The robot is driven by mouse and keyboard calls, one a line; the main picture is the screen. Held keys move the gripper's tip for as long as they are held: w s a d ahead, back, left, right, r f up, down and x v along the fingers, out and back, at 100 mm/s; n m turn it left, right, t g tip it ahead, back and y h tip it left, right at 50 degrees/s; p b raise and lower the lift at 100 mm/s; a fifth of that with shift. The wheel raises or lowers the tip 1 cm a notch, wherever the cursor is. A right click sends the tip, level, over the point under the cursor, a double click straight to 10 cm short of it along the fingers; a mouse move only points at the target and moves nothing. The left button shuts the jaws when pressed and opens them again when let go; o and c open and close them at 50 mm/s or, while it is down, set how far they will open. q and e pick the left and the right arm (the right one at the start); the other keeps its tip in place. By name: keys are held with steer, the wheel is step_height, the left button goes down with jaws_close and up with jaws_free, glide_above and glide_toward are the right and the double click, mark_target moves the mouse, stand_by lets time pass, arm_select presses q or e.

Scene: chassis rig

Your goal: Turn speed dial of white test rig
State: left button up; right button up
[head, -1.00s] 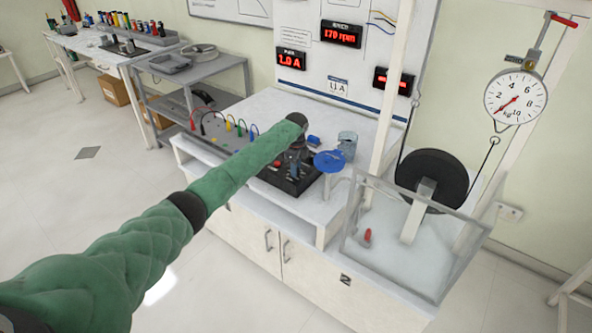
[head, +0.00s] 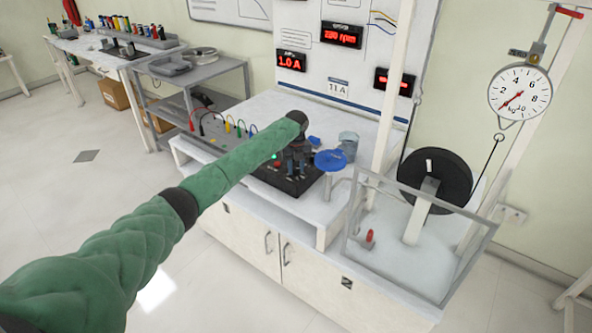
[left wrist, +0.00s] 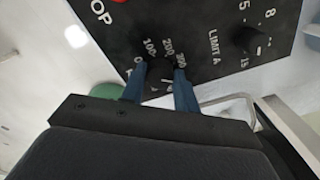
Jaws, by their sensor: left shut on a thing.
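The white test rig (head: 268,107) stands in the middle of the head view, with a black control box (head: 318,184) on its top. My left gripper (head: 298,166) reaches down to this box, and its arm hides part of it. In the left wrist view the blue fingers (left wrist: 160,76) are shut on the dark speed dial (left wrist: 161,67), which is mostly hidden between them. Marks 0, 100, 200 and 300 curve around the dial. The rpm display (head: 341,35) shows a reading in the two hundreds; its middle digit is hard to read. My right gripper is not in view.
A LIMIT A knob (left wrist: 246,38) and a red stop button (left wrist: 119,1) are on the same box. A dark flywheel (head: 452,180) sits behind a clear guard at right.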

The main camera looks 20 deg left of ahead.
mark_target(296, 168)
arm_select(q)
steer(key=shift+w+a+r+m, duration=0.1)
steer(key=shift+w+r+m, duration=0.1)
steer(key=shift+m, duration=0.5)
steer(key=shift+s, duration=0.1)
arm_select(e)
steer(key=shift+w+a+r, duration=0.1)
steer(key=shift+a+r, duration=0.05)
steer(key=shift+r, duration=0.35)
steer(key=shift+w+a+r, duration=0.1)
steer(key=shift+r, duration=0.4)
arm_select(q)
steer(key=o, duration=1)
steer(key=shift+f, duration=0.1)
steer(key=shift+c, duration=0.2)
steer(key=shift+b, duration=0.3)
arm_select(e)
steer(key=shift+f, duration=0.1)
arm_select(q)
steer(key=shift+r, duration=0.25)
step_height(296, 168, up, 6)
steer(key=shift+r+b, duration=0.1)
steer(key=shift+b, duration=1)
steer(key=shift+r, duration=0.55)
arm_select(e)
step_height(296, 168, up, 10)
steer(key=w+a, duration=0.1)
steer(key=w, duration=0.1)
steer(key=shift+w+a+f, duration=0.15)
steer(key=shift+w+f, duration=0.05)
